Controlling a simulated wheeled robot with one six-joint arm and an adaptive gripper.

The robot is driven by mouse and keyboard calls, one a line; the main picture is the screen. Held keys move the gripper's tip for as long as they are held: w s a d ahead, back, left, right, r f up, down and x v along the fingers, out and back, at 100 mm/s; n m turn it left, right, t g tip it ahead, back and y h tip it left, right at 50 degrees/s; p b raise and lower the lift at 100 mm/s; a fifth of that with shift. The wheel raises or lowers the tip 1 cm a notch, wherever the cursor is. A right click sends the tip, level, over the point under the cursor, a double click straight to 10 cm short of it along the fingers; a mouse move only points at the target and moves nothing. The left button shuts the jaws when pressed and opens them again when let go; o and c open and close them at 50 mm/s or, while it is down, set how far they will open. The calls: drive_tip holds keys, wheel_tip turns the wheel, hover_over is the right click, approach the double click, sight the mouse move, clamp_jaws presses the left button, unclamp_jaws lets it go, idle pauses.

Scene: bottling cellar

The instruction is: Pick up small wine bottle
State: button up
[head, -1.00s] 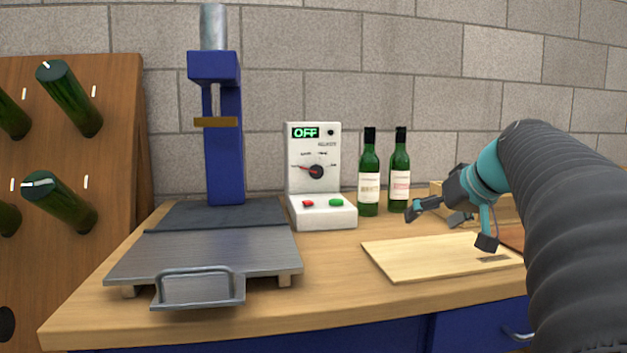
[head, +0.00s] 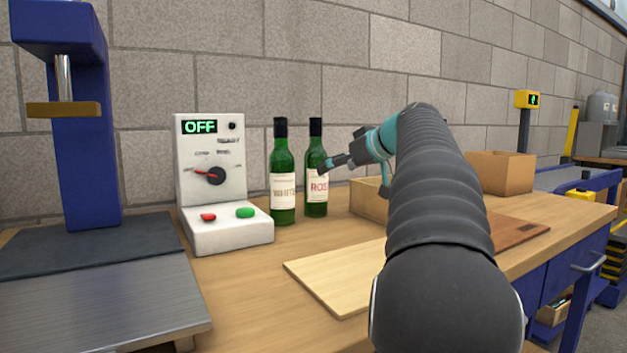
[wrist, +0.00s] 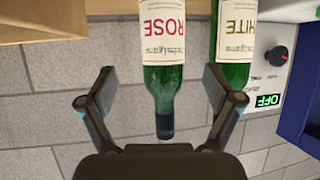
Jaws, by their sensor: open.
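Two small green wine bottles stand upright side by side on the workbench. The left one in the head view, the white wine bottle (head: 284,178), has a cream label; the right one, the rosé bottle (head: 316,172), has red lettering. In the wrist view, which is upside down, the rosé bottle (wrist: 164,60) lies between my open fingers, and the white wine bottle (wrist: 234,50) is behind the finger on the right. My gripper (wrist: 160,92) is open and empty. In the head view my gripper (head: 338,166) is right of the rosé bottle; my arm hides part of it.
A control box (head: 212,185) reading OFF stands left of the bottles. A blue press (head: 78,120) is farther left. A pale wooden board (head: 330,283) lies in front. A wooden crate (head: 369,205) is right of the bottles, with a brick wall behind.

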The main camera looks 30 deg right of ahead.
sight(316, 177)
drive_tip(key=shift+x, duration=4.05)
drive_tip(key=shift+a+r, duration=0.1)
drive_tip(key=shift+a, duration=0.1)
clamp_jaws()
